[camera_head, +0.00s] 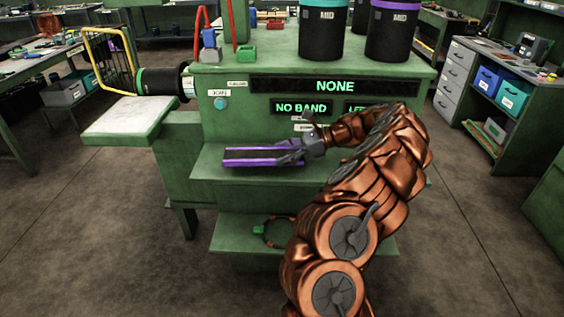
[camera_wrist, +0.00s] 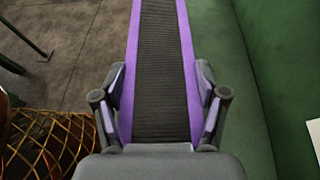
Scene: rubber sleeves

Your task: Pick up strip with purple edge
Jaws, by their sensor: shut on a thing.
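The strip with purple edge (camera_head: 262,150) is a long flat strip with a dark ribbed middle and purple along both sides. In the head view it lies level at the upper green shelf of the machine; whether it touches the shelf I cannot tell. My gripper (camera_head: 291,152) is at its right end. In the wrist view the strip (camera_wrist: 162,70) runs away from the camera between the two fingers of my gripper (camera_wrist: 159,108). The fingers press on its purple edges from both sides. The near end is hidden behind the gripper's palm.
The green shelf (camera_head: 215,171) sits on the machine's front, below panels reading NONE and NO BAND (camera_head: 301,107). A lower shelf holds a dark ring with a green clip (camera_head: 259,230). A pale side table (camera_head: 128,118) stands left.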

